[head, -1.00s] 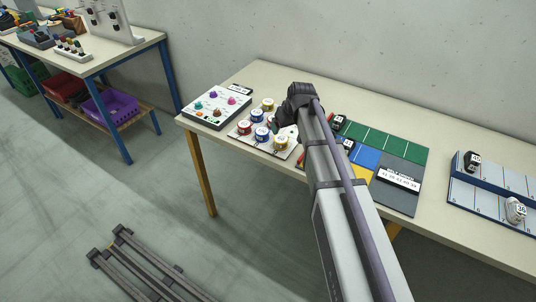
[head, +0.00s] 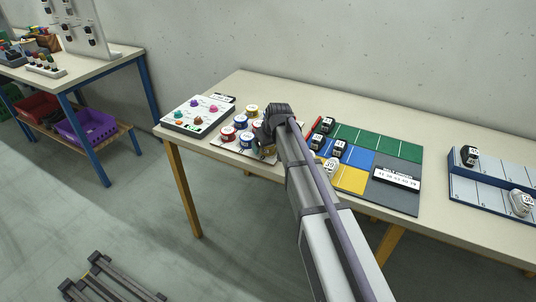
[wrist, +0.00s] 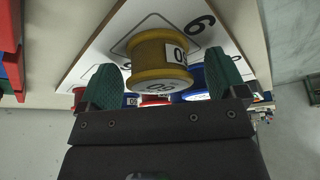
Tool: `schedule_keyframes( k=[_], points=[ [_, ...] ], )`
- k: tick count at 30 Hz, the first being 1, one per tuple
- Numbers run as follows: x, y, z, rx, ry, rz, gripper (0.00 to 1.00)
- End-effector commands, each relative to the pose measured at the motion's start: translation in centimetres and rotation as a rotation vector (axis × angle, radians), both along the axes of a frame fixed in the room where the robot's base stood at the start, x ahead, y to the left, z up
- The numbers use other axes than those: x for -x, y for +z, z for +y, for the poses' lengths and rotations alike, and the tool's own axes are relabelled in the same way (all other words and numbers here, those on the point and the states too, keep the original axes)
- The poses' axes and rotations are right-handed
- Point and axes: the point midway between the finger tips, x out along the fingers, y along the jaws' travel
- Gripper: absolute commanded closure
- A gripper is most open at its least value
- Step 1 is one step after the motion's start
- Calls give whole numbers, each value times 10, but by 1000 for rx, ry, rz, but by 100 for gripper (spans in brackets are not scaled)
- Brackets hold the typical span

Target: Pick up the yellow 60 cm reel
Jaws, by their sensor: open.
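The yellow reel (wrist: 159,55) stands on the white board (wrist: 92,62) in the wrist view, with white labels that seem to read 60. My gripper (wrist: 160,82) is open, with one green finger on each side of the reel. I cannot tell whether the fingers touch it. In the head view my gripper (head: 266,134) is over the right part of the reel board and largely hides the reel there.
Red (head: 228,133) and blue (head: 246,141) reels stand close by, with another yellow reel (head: 252,110) behind. A knob panel (head: 198,113) lies left. A coloured mat (head: 395,198) with several dark blocks lies right. A blue-edged rack (head: 462,190) is at far right.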

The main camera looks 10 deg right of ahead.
Motion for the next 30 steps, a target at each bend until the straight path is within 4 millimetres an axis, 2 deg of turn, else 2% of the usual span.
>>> schedule_keyframes(
  k=[3, 20, 26, 30],
  points=[
    [0, 3, 0, 0, 0, 0, 10],
    [1, 3, 0, 0, -1, 0, 63],
    [1, 3, 0, 0, -1, 0, 64],
    [1, 17, 0, 0, -1, 0, 64]
  ],
)
